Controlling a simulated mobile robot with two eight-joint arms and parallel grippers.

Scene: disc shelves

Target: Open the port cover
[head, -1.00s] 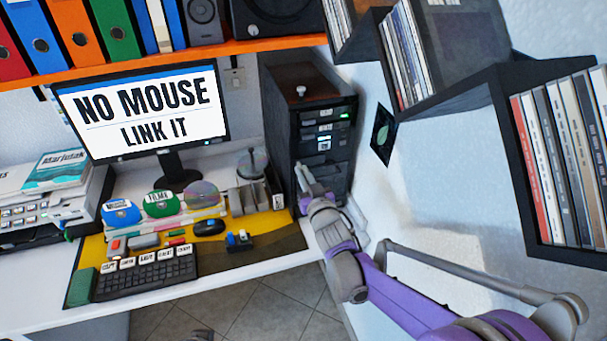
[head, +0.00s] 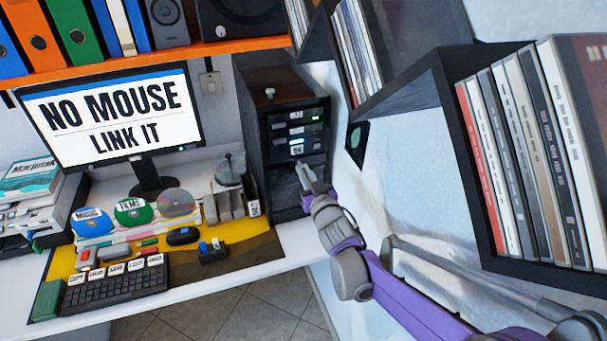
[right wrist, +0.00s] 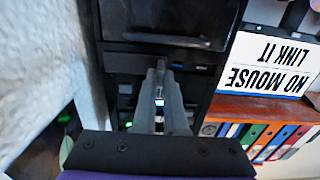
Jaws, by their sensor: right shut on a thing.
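A black computer tower (head: 253,130) stands at the back right of the desk, its front panel with labelled rows and green and white lights. The tower also shows upside down in the right wrist view (right wrist: 225,45). A plain dark lower panel (head: 283,182), seemingly the port cover, lies below the rows. My right gripper (head: 302,168) is at this panel's upper part, its jaws closed on what seems to be the cover's edge. In the right wrist view its narrow fingers (right wrist: 163,66) reach the tower front, and they hide what is between them. My left gripper is out of view.
A monitor (head: 115,115) reads "NO MOUSE LINK IT". A keyboard (head: 115,288), a mouse (head: 183,236) and discs stand left of the tower. A wall shelf (head: 480,225) of cases hangs close above my right arm. Open floor lies below the desk.

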